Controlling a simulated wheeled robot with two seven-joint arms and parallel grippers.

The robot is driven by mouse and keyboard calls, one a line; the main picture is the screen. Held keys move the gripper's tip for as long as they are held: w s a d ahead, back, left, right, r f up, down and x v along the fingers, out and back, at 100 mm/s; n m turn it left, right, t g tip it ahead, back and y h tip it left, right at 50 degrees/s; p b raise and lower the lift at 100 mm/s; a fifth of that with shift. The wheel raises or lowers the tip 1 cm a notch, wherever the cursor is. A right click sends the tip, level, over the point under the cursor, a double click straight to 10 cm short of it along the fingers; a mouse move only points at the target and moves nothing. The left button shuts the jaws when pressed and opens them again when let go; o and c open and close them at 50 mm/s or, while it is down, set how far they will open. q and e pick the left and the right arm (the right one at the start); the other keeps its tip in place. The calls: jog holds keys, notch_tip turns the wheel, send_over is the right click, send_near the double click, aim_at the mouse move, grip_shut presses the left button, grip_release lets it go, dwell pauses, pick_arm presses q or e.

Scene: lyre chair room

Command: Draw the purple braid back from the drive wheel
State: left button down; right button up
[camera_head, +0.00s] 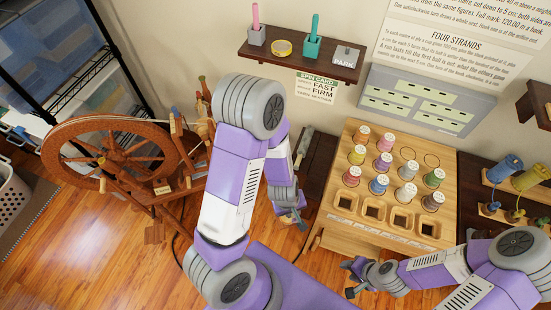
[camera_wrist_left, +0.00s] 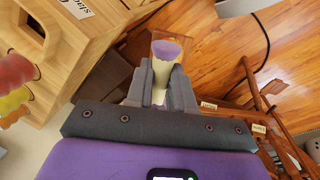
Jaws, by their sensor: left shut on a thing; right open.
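The spinning wheel's drive wheel (camera_head: 68,158) is a large brown spoked wheel at the left in the head view. My left gripper (camera_head: 296,222) is right of it and points down, with my arm in front of the wheel's right side. In the left wrist view my left gripper (camera_wrist_left: 162,82) is shut on a cream piece with a purple top (camera_wrist_left: 167,50). I cannot tell whether this is the purple braid, and I see no braid at the drive wheel. My right gripper (camera_head: 352,278) is open and empty in front of the wooden spool stand.
The wooden stand (camera_head: 330,228) holds several coloured spools and square cups. A wire rack stands behind the wheel. The floor (camera_head: 110,260) in front of the wheel is clear.

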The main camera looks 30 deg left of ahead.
pick_arm(q)
jog(key=p, duration=0.3)
jog(key=shift+s+d+r, duration=0.1)
jog(key=shift+s+d, duration=0.15)
jog(key=s+d+p, duration=0.1)
jog(key=p, duration=0.3)
jog(key=shift+d+r+p, duration=0.1)
jog(key=shift+d+p, duration=0.2)
jog(key=shift+p, duration=0.1)
dwell(1.3)
